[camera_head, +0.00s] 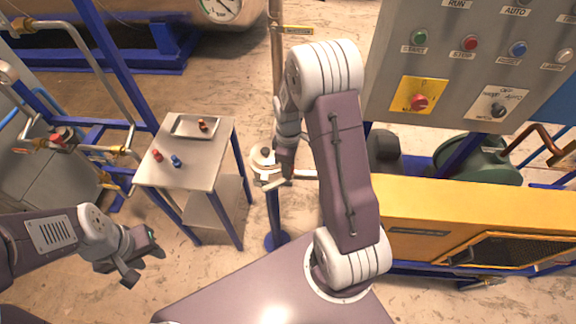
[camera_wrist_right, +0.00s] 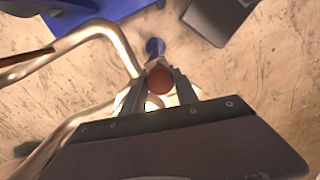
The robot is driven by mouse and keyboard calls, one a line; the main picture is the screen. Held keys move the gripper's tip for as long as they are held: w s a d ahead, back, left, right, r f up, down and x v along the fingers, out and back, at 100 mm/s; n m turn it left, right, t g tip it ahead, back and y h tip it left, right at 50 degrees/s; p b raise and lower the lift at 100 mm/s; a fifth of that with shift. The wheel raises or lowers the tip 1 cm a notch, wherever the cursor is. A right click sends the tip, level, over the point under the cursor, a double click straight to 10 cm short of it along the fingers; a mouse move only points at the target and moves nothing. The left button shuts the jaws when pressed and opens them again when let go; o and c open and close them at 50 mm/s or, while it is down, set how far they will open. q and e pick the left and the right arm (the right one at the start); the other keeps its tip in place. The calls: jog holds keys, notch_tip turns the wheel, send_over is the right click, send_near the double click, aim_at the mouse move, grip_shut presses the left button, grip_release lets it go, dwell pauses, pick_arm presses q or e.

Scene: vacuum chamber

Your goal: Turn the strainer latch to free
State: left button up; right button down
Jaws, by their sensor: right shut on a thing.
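The strainer (camera_head: 262,160) is a pale metal fitting at the top of a post with a blue foot, in the middle of the head view. My right gripper (camera_head: 277,178) reaches down to it, and my own wrist hides part of the fitting. In the right wrist view, a red round-ended part (camera_wrist_right: 160,80), apparently the strainer latch, sits between the two dark fingers, which are shut on it. The latch's angle cannot be told. My left gripper (camera_head: 143,258) is open and empty at the lower left, away from the strainer.
A small metal table (camera_head: 190,180) with a tray (camera_head: 188,126) and red and blue small parts stands left of the strainer. A grey control panel (camera_head: 460,75) and a yellow machine housing (camera_head: 430,210) stand at the right. A bent pipe (camera_wrist_right: 125,50) runs close beside my right gripper.

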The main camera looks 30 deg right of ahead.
jog(key=n, duration=0.5)
jog(key=shift+w+r+n+p, duration=0.1)
jog(key=shift+n+p, duration=0.2)
jog(key=n, duration=0.5)
jog(key=shift+n, duration=0.3)
jog(key=c, duration=0.9)
grip_release()
notch_tip(320, 180, up, 9)
jog(key=shift+b, duration=0.55)
